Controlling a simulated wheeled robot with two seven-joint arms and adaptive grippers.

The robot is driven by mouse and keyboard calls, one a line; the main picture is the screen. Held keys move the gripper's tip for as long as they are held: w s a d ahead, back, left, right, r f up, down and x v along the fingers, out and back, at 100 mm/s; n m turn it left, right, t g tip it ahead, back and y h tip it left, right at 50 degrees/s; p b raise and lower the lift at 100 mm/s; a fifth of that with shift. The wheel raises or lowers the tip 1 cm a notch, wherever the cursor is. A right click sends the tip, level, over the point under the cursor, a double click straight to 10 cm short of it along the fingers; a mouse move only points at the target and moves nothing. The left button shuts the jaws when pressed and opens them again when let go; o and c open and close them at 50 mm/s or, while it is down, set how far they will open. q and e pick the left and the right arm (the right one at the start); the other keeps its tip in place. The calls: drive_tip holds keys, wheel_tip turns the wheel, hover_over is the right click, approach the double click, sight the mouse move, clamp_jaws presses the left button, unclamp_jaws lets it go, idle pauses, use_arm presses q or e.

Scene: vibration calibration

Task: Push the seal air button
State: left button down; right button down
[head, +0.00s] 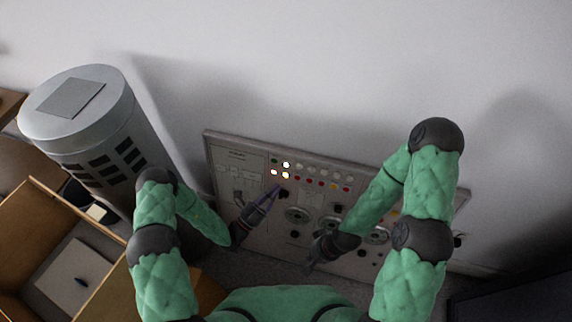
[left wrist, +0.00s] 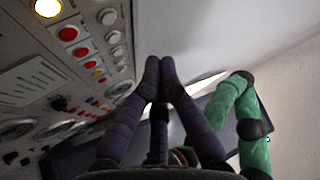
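A grey control panel (head: 228,160) leans by the wall, with rows of small round buttons and lamps. Several lamps glow, one of them a bright lamp (head: 286,165). The labels are too small to read, so I cannot tell which is the seal air button. My left gripper (head: 274,189) is in front of the panel, just below the lit lamps. In the left wrist view its purple fingers (left wrist: 159,66) meet at the tips with nothing between them. A lit yellow lamp (left wrist: 47,8) and a red button (left wrist: 68,33) show to their left. My right gripper (head: 309,268) hangs low before the panel; its fingertips are unclear.
A large grey cylinder (head: 80,115) stands left of the panel. An open wooden box (head: 40,205) with a paper is at lower left. Dials (head: 297,214) and dark knobs fill the lower panel. A white wall is behind.

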sight(286, 164)
use_arm(q)
drive_tip(key=w+d+f+b, duration=0.1)
drive_tip(key=w+d+b, duration=0.1)
drive_tip(key=w, duration=0.6)
drive_tip(key=shift+d+f+b, duration=0.35)
drive_tip(key=shift+b, duration=0.35)
idle(0.9)
drive_tip(key=shift+w+d+f, duration=0.1)
drive_tip(key=shift+w+d, duration=0.05)
drive_tip(key=shift+w, duration=0.2)
drive_tip(key=shift+w+b, duration=0.35)
idle(0.6)
drive_tip(key=shift+s, duration=0.15)
idle(0.3)
drive_tip(key=shift+s+p, duration=0.45)
drive_tip(key=shift+s, duration=0.1)
